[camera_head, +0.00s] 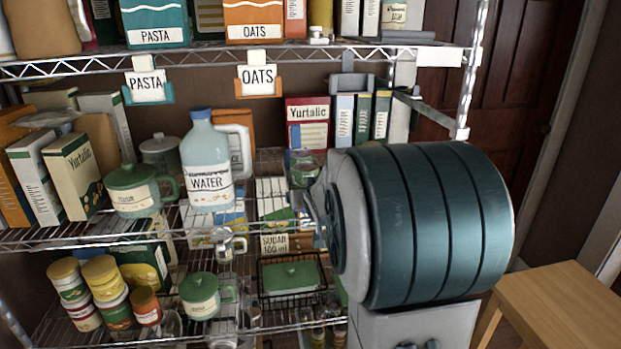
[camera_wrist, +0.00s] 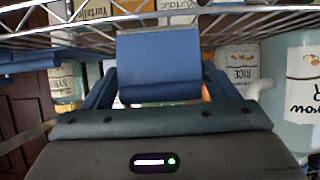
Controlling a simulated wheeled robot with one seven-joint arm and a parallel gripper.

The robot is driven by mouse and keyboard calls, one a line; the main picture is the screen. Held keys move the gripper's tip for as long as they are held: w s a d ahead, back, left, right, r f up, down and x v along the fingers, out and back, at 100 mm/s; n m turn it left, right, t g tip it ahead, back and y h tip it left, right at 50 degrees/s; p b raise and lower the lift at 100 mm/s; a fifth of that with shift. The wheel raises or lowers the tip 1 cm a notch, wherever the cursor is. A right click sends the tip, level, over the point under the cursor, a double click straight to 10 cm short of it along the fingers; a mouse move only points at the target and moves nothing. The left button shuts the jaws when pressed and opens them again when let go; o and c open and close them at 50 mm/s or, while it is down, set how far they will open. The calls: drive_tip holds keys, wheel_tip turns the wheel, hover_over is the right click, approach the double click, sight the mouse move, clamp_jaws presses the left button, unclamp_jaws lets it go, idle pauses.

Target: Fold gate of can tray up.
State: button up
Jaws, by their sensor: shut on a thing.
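A flat blue panel (camera_wrist: 158,58), which looks like the gate of the can tray, stands up between my gripper's fingers in the wrist view. My gripper (camera_wrist: 157,88) is shut on it, with one finger at each side. A rounded lower edge of the panel lies close to the gripper body. In the head view my gripper (camera_head: 318,212) shows only in part at the shelf's front, left of my large teal arm link. That link hides the can tray and the gate there. I cannot tell the gate's angle exactly.
A water jug (camera_head: 207,165) and a green pot (camera_head: 135,190) stand on the middle shelf left of my gripper. A wire basket (camera_head: 291,304) sits below. Shelf wires pass close above in the wrist view. A wooden table (camera_head: 555,300) stands at right.

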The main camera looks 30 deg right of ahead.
drive_tip(key=shift+w+r+g+p, duration=0.3)
drive_tip(key=shift+g+p, duration=0.4)
drive_tip(key=shift+p, duration=2)
drive_tip(key=shift+w+d+f+p, duration=0.1)
drive_tip(key=shift+f+p, duration=0.2)
drive_tip(key=shift+p, duration=0.5)
drive_tip(key=o, duration=0.9)
drive_tip(key=p+v, duration=0.1)
drive_tip(key=v, duration=0.6)
drive_tip(key=p+v, duration=0.1)
drive_tip(key=v, duration=0.5)
drive_tip(key=shift+s+d+r, duration=0.1)
drive_tip(key=shift+s+r, duration=0.1)
drive_tip(key=shift+r, duration=0.25)
